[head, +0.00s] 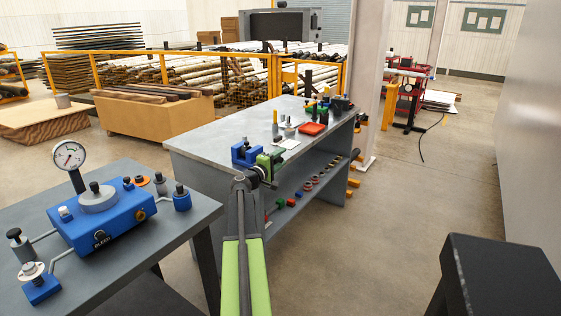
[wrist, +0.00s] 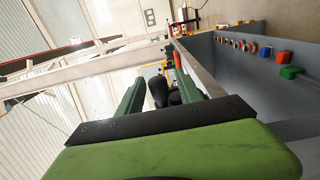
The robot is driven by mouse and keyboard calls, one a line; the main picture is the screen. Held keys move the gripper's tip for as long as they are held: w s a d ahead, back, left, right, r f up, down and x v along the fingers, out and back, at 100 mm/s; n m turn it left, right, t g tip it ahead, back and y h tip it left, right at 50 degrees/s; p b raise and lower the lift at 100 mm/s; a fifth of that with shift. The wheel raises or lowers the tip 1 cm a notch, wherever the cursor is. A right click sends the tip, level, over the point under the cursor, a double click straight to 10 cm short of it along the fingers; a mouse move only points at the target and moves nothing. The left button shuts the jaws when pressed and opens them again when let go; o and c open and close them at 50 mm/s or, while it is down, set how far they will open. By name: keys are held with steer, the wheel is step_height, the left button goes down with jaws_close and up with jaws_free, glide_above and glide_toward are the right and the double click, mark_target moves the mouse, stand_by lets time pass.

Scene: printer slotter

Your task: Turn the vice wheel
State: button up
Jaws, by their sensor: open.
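A blue vice (head: 245,154) sits at the near end of the grey workbench (head: 215,138). My green gripper (head: 268,164) is just right of it, by the bench's near edge. The wrist view shows my gripper (wrist: 158,72) with its two dark green fingers apart. A dark rounded part (wrist: 159,92) shows between the fingers; it looks like a knob or handle, perhaps of the vice wheel. I cannot tell whether the fingers touch it. The wheel's full outline is hidden by my gripper and arm in the head view.
A table with a blue gauge device (head: 110,215) stands at the left. A red tray (head: 313,128) and small tools lie farther along the bench. Small coloured parts (wrist: 288,72) sit on its lower shelf. A black stool (head: 495,265) stands at bottom right, with open floor between.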

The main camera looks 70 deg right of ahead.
steer(key=shift+x, duration=0.8)
